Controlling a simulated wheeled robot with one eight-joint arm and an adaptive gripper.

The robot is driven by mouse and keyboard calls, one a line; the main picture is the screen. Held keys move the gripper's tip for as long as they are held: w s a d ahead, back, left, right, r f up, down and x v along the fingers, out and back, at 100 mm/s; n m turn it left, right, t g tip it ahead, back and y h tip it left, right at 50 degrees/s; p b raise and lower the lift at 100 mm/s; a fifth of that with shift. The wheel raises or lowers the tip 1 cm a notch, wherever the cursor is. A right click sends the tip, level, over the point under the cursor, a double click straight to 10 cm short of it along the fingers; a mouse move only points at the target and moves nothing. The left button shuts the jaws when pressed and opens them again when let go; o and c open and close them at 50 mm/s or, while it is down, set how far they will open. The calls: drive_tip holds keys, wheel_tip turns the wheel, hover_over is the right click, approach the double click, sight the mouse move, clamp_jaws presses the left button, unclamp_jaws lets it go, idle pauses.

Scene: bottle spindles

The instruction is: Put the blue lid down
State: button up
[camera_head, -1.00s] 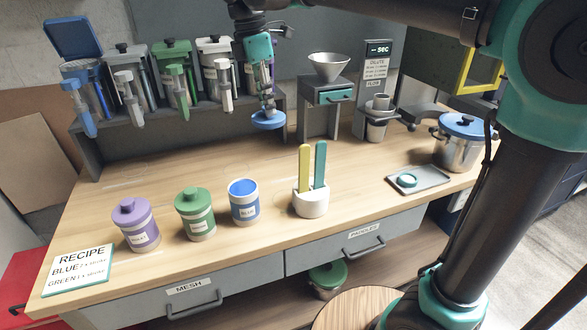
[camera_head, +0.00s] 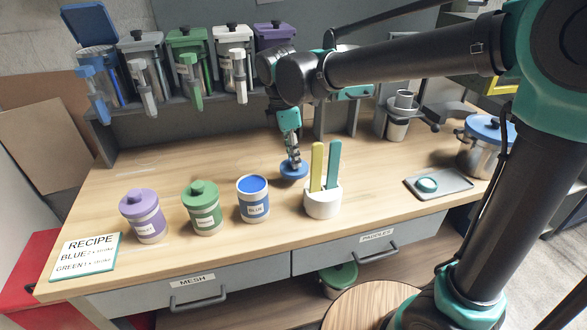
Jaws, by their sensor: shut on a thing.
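The blue lid (camera_head: 294,172) is a round blue disc behind the paddle holder, at or just above the wooden worktop; I cannot tell whether it touches. My gripper (camera_head: 292,158) points down and is shut on the lid from above. The blue jar (camera_head: 254,207), a white canister labelled BLUE, stands without a lid to the lower left of my gripper, and its blue contents show.
A white holder (camera_head: 323,204) with a yellow and a teal paddle stands close in front of the lid. The green jar (camera_head: 203,217) and purple jar (camera_head: 143,223) stand lidded at left. A grey tray (camera_head: 455,184) lies at right. The worktop left of the lid is clear.

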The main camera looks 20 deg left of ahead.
sight(287, 168)
drive_tip(key=shift+f, duration=2.25)
drive_tip(key=o, duration=0.8)
drive_tip(key=shift+f, duration=0.15)
drive_tip(key=r, duration=0.4)
drive_tip(key=a+r, duration=0.1)
drive_tip(key=r, duration=0.3)
drive_tip(key=s+r, duration=0.1)
drive_tip(key=r, duration=0.3)
drive_tip(key=shift+a+r, duration=0.1)
drive_tip(key=shift+a, duration=0.15)
drive_tip(key=shift+s, duration=0.1)
